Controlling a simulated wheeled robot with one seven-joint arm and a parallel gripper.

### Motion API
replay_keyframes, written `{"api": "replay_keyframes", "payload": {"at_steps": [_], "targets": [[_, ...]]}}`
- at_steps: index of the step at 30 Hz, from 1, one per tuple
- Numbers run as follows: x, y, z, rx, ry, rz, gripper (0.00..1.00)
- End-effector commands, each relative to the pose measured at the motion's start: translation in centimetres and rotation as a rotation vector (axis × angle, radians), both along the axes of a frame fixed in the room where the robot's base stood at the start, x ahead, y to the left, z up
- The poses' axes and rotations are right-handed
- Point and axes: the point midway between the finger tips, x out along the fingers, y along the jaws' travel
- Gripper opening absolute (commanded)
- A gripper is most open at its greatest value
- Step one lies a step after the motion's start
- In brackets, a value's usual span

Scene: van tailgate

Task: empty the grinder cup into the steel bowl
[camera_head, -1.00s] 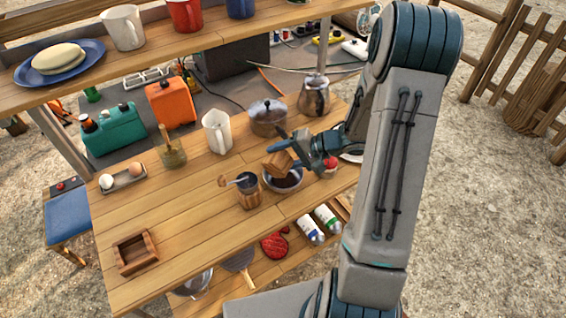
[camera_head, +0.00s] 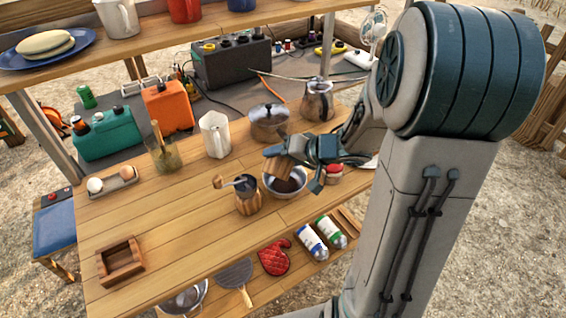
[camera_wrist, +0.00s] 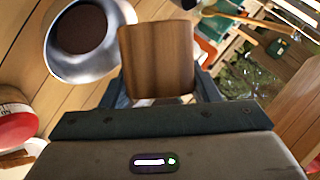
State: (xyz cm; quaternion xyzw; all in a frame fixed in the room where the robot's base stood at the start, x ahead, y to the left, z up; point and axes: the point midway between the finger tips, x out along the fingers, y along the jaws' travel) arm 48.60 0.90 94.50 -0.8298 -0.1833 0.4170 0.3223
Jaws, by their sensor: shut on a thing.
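The wooden grinder cup (camera_head: 277,166) is in my gripper (camera_head: 290,152), tipped over on its side above the back left rim of the steel bowl (camera_head: 271,191). My gripper is shut on the cup; in the wrist view the fingers (camera_wrist: 158,88) stand on both sides of the cup (camera_wrist: 157,55). The bowl stands on the table and holds dark brown grounds, which show clearly inside the bowl (camera_wrist: 57,62) in the wrist view. The cup's inside is hidden, so I cannot tell whether grounds are left in it. The grinder body (camera_head: 247,198) with its crank stands left of the bowl.
A lidded pot (camera_head: 269,124), a steel jug (camera_head: 317,100) and a white pitcher (camera_head: 214,136) stand behind. A red tin (camera_head: 333,174) is close right of the bowl. A wooden tray (camera_head: 121,262) lies front left. The table's left middle is clear.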

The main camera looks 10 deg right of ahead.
Motion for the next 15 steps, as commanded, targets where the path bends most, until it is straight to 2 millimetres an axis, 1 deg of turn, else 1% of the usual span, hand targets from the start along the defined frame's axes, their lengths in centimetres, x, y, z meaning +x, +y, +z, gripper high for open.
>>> {"api": "replay_keyframes", "payload": {"at_steps": [1, 15], "targets": [[-0.1, 0.2, -0.3, -0.035, -0.040, 0.001, 0.31], [-0.4, 0.4, 0.9, -0.286, -0.320, 0.001, 0.31]]}}
